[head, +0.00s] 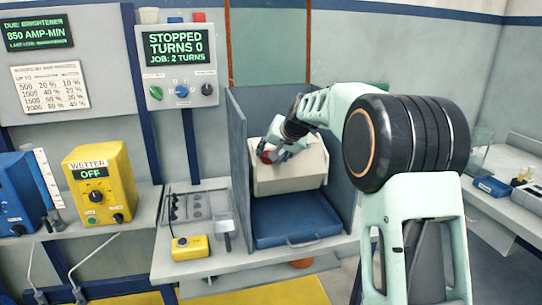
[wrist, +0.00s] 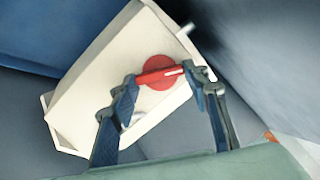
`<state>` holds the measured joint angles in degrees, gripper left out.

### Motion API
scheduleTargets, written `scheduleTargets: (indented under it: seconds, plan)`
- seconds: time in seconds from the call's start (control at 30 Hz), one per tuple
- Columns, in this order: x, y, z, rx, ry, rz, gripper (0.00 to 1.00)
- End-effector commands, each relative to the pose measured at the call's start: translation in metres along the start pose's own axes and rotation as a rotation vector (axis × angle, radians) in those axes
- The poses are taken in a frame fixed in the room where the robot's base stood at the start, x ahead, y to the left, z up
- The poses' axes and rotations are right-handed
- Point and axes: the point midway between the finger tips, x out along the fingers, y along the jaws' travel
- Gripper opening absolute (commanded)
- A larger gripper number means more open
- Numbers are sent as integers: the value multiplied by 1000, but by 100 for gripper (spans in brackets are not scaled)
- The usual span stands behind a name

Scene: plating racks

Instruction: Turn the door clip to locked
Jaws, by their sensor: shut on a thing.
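The door clip (wrist: 157,66) is a red round disc with a raised bar that carries a white line at its right end. It sits on the face of a cream box-like barrel (wrist: 100,80). In the wrist view the bar lies nearly level, tilted slightly up to the right. My gripper (wrist: 169,80) is shut on the bar, one finger at each end. In the head view my gripper (head: 278,150) reaches the cream barrel (head: 290,176) from above right, and the red clip (head: 265,156) shows partly behind the fingers. I cannot read any lock marks.
Grey-blue side panels (head: 343,150) stand on both sides of the barrel. A blue tray (head: 290,222) lies below it. A control panel (head: 175,62) reading STOPPED is at the back left. A yellow WETTER box (head: 98,180) and small yellow box (head: 190,248) stand left.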

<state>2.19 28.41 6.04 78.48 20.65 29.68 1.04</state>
Motion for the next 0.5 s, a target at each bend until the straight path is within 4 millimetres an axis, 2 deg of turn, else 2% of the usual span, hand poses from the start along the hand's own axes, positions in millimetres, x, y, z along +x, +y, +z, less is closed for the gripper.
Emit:
scheduleTargets:
  seconds: [0.5]
  plan:
    - [2,6,3,480,0,-114,19]
